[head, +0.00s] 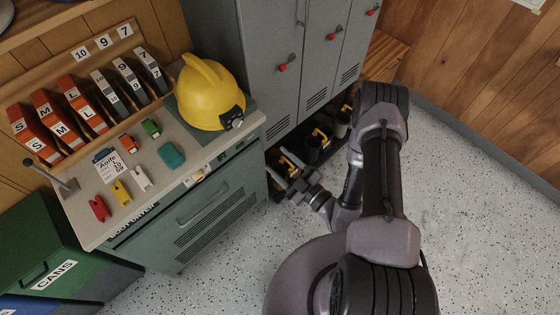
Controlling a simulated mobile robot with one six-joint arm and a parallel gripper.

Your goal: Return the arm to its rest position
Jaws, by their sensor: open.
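My arm rises from the bottom of the head view and bends over at the upper right. Its forearm folds back down and to the left. My gripper (291,177) is at the end, in front of the dark opening below the grey lockers. Its jaws are open and I see nothing held between them. Dark boots with yellow parts (318,143) stand in that opening just behind and above the gripper. I cannot tell from this view whether the gripper touches any of them.
A grey cabinet (215,215) stands left of the gripper, with a yellow helmet (205,95), toy-like cars and labelled holders on top. Grey lockers (285,45) with red-tagged handles rise behind. A green CANS bin (50,245) is at lower left. Speckled floor (480,210) is clear on the right.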

